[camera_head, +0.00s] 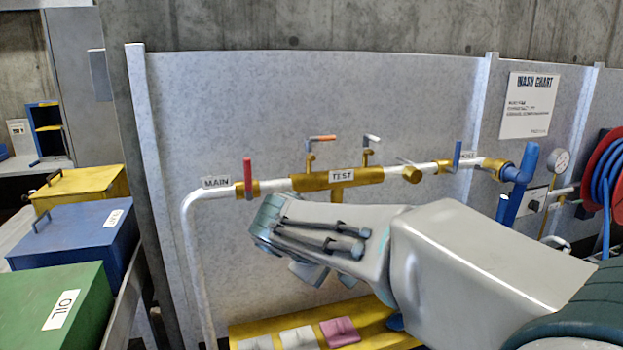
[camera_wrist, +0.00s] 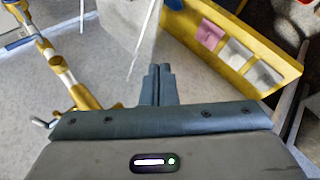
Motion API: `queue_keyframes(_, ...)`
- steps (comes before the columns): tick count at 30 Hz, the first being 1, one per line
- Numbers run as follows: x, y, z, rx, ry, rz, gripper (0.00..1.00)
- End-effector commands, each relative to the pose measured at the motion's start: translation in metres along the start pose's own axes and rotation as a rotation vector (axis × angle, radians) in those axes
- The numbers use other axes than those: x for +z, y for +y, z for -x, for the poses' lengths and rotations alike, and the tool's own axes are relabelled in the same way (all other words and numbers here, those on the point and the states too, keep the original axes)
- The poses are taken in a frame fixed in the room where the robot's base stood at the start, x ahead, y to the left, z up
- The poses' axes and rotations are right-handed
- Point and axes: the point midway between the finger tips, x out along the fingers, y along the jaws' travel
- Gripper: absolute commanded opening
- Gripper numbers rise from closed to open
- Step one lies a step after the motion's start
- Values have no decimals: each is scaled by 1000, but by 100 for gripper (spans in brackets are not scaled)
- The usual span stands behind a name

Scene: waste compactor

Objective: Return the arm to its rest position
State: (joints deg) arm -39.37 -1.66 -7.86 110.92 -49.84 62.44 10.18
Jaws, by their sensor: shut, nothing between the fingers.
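My arm reaches in from the lower right of the head view, stretched leftward in front of the pipe run. The hand is below the yellow test section (camera_head: 340,178), and the fingers are hidden in the head view. In the wrist view my gripper (camera_wrist: 158,70) is shut, with its two dark fingers together and nothing between them. It points toward the grey panel and touches nothing that I can see. The yellow and white piping (camera_wrist: 58,68) shows at the left of the wrist view.
A yellow tray (camera_head: 375,318) with grey and pink pads lies below my arm. Yellow, blue and green bins (camera_head: 75,285) stand at the left. A red reel with blue hose (camera_head: 607,180) and a gauge (camera_head: 558,160) are at the right. A grey panel (camera_head: 300,95) stands behind the pipes.

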Motion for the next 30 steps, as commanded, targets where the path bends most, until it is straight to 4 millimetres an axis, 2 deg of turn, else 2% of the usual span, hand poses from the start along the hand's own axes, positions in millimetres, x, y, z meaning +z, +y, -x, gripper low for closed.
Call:
queue_keyframes(1, 30, 1, -7, -64, -36, -58, 0)
queue_keyframes(6, 109, -21, -19, -271, -119, -251, 0)
queue_keyframes(9, 148, -39, -18, -376, -152, -381, 0)
queue_keyframes(12, 179, -59, -14, -466, -176, -514, 0)
queue_keyframes(15, 200, -77, -9, -532, -188, -632, 0)
queue_keyframes(19, 215, -93, -5, -583, -195, -740, 0)
queue_keyframes(24, 220, -101, -3, -607, -196, -792, 0)
queue_keyframes(30, 220, -101, -3, -608, -196, -793, 0)
